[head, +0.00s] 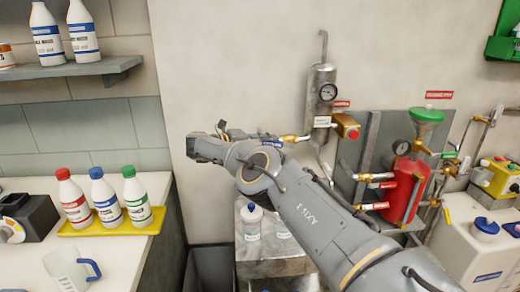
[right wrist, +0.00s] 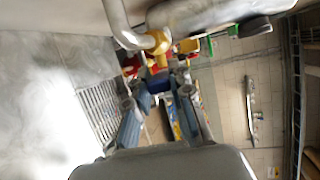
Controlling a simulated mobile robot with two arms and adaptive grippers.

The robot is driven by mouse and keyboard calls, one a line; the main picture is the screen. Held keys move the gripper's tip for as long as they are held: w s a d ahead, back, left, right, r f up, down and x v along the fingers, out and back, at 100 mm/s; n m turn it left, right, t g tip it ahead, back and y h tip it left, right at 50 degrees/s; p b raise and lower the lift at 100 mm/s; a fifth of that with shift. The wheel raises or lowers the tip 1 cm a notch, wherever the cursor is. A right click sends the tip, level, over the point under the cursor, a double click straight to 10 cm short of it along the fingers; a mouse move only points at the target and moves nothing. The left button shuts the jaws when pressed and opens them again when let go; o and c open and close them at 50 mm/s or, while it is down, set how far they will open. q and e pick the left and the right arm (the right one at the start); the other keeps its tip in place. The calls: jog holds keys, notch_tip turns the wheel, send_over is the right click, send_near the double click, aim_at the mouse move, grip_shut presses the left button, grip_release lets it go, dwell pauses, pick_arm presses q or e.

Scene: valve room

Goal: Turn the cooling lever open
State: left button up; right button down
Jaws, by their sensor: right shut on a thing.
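The cooling lever's blue part (head: 270,140) shows behind my right arm in the head view, at the left end of a brass valve (head: 291,138). My right gripper (head: 250,136) reaches it from the left, with its fingers partly hidden by my own arm. In the right wrist view the two fingers (right wrist: 160,98) stand on either side of a blue piece (right wrist: 158,84), just below the brass fitting (right wrist: 158,42). The gripper is shut on the lever; the exact contact is small and hard to see. My left gripper is in neither view.
A red tank (head: 405,190) stands farther right. Several bottles stand on a yellow tray (head: 112,228) at left. A steel stand (head: 275,268) is below my arm.

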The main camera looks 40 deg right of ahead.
jog(key=shift+w+a+f+n+h+b, duration=0.15)
jog(key=shift+f+n+h+b, duration=0.25)
jog(key=shift+f+h+b, duration=0.5)
jog(key=shift+f+b, duration=0.1)
jog(key=shift+b, duration=0.6)
jog(key=c, duration=1.2)
grip_release()
